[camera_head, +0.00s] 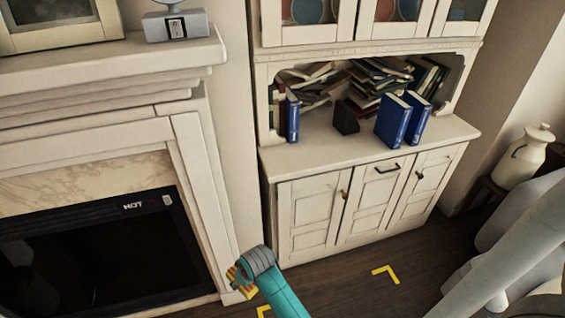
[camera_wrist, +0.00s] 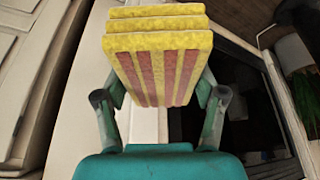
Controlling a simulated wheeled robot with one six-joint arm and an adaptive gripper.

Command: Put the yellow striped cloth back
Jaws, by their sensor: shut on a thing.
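The yellow striped cloth (camera_wrist: 165,65) is a folded yellow block with red stripes, seen large in the wrist view. My gripper (camera_wrist: 160,105) is shut on it, with one finger on each side. In the head view my gripper (camera_head: 243,283) is at the bottom centre, in front of the fireplace's right side. Only a small yellow and red part of the cloth (camera_head: 249,291) shows there, partly hidden by my gripper.
A white cabinet (camera_head: 310,215) with books (camera_head: 393,118) on its counter stands right of the white fireplace (camera_head: 190,150). A mantel (camera_head: 110,60) juts out at upper left. Yellow corner marks (camera_head: 386,273) lie on the dark floor. A white jug (camera_head: 522,158) stands at far right.

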